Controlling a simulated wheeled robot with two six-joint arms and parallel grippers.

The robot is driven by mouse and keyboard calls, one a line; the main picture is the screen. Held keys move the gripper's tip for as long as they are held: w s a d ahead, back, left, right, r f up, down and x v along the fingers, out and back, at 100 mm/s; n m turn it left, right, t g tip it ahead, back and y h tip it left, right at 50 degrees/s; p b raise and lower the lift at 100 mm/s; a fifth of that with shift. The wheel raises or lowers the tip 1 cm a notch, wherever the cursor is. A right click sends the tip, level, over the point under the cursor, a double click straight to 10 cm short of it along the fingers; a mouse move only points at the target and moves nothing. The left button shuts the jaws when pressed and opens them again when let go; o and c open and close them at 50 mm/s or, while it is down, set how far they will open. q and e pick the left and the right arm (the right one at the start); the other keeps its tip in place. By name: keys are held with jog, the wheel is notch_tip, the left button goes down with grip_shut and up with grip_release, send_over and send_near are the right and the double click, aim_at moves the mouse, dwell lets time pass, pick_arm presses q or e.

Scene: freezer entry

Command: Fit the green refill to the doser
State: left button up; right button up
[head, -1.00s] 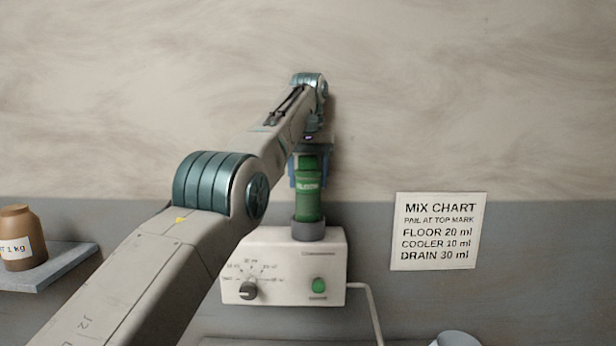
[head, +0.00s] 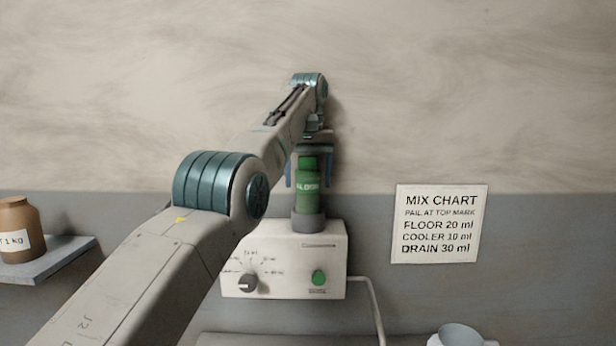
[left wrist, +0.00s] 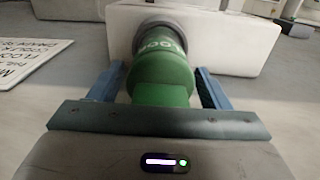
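The green refill (head: 307,186) stands upright with its lower end in the dark grey collar (head: 308,222) on top of the white doser (head: 285,260). In the left wrist view the refill (left wrist: 162,75) also sits in the grey collar. My left gripper (head: 308,172) is around the refill from above. Its blue fingers are open, with a gap on each side of the refill; the left wrist view shows these gaps too. How deep the refill sits inside the collar is hidden. My right gripper is not in view.
The doser has a dark dial (head: 247,283) and a green button (head: 319,278). A mix chart (head: 438,224) hangs on the wall to the right. A brown jar (head: 20,230) stands on a shelf (head: 50,260) at left. A grey-white vessel (head: 460,337) is at lower right.

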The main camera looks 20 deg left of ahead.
pick_arm(q)
jog(key=shift+o, duration=0.7)
jog(key=shift+r, duration=0.1)
notch_tip(320, 180, up, 11)
jog(key=p, duration=1.1)
jog(key=shift+s, duration=0.1)
jog(key=shift+f, duration=0.25)
